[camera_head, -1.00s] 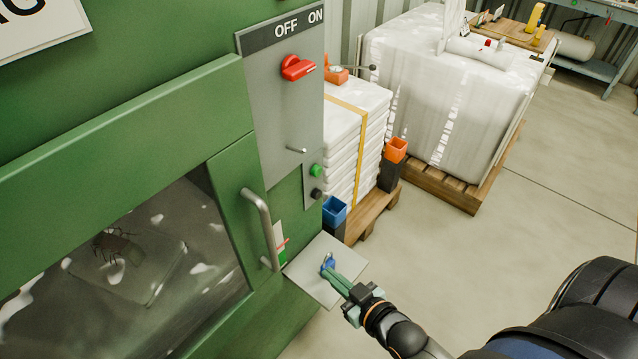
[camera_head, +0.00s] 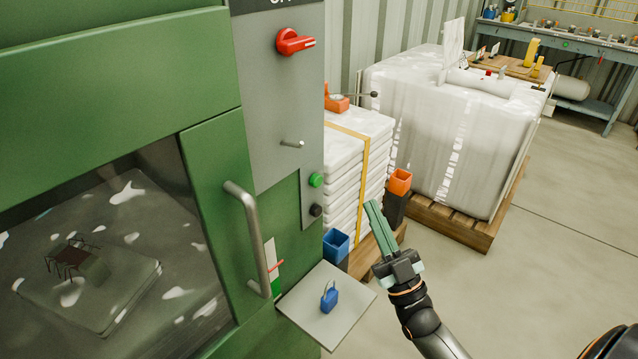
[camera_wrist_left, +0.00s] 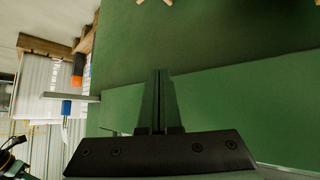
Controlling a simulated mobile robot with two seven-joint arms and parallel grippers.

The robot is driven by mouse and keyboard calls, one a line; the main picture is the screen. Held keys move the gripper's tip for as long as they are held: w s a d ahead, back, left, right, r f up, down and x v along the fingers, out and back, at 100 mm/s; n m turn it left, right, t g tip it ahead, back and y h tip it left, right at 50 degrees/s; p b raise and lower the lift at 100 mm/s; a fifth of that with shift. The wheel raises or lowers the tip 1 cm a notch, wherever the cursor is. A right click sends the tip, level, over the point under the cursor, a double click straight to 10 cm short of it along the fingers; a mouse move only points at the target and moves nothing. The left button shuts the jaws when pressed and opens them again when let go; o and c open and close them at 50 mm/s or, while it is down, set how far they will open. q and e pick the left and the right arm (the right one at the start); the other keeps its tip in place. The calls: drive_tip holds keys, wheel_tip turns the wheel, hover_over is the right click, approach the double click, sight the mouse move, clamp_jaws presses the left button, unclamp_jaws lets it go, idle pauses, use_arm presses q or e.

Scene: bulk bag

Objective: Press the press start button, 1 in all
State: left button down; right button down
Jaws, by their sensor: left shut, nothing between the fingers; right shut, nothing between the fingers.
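The green button (camera_head: 316,180) sits on a narrow grey plate on the right side of the green machine (camera_head: 120,70), above a black button (camera_head: 316,210). No label on either can be read. My right gripper (camera_head: 374,205) is shut and empty, raised to the right of the buttons and apart from them, with its green fingers pointing up. My left gripper (camera_wrist_left: 160,100) shows only in the left wrist view, shut and empty in front of a green surface.
A blue padlock (camera_head: 329,298) lies on a small grey shelf (camera_head: 345,320) below the buttons. A door handle (camera_head: 250,235) and red rotary switch (camera_head: 293,42) stick out from the machine. Stacked white bags (camera_head: 345,155), a blue bin (camera_head: 336,245) and an orange bin (camera_head: 400,181) stand behind.

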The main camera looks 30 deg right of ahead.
sight(316, 181)
drive_tip(key=w+a+b, duration=0.3)
drive_tip(key=w, duration=0.5)
drive_tip(key=shift+a, duration=0.2)
idle(1.6)
drive_tip(key=shift+w, duration=0.1)
drive_tip(key=shift+w+a, duration=0.15)
drive_tip(key=shift+w, duration=0.2)
